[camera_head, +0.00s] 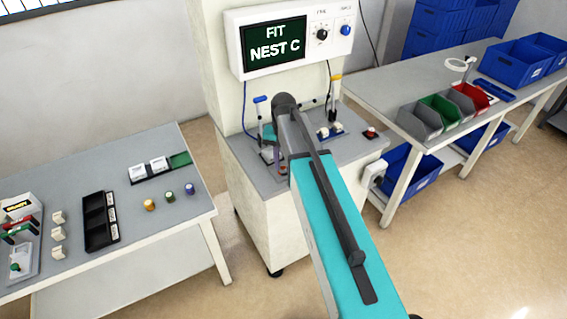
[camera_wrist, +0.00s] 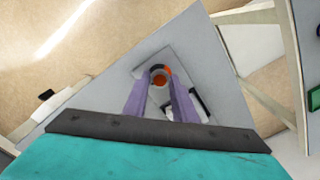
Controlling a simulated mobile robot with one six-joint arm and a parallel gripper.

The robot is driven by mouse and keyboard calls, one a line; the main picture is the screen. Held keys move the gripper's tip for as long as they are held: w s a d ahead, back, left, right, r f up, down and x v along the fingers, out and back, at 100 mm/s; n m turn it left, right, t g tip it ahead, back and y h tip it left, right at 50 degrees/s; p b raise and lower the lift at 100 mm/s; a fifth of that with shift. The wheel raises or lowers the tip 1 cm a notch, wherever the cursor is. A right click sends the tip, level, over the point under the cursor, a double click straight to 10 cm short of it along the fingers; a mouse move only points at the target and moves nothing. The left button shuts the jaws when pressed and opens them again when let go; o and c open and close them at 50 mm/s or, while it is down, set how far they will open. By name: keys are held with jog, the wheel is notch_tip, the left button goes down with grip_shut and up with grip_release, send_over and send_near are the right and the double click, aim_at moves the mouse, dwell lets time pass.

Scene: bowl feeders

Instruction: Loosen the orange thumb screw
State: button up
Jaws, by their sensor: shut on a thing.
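The orange thumb screw (camera_wrist: 158,82) shows in the wrist view as a round orange cap with a dark ring, on a grey plate fixed to the machine's top. My gripper (camera_wrist: 158,93) has its two purple fingers on either side of the screw, shut on it. In the head view my teal arm reaches to the machine top. There my gripper (camera_head: 281,160) is only partly seen, and the screw is hidden behind the arm.
A sign (camera_head: 276,42) above the machine reads "FIT NEST C". Toggle clamps with a blue handle (camera_head: 260,99) and a yellow handle (camera_head: 335,77) stand left and right of my arm. A red button (camera_head: 370,133) sits at the right. Side tables hold parts and coloured bins.

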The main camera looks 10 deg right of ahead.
aim_at(283, 168)
jog(key=shift+n, duration=0.4)
jog(key=o, duration=1)
jog(key=shift+o, duration=0.2)
jog(key=shift+r, duration=0.15)
notch_tip(283, 168, up, 14)
jog(key=b, duration=0.2)
jog(key=shift+f, duration=0.2)
jog(key=shift+s+f, duration=0.1)
dwell(0.4)
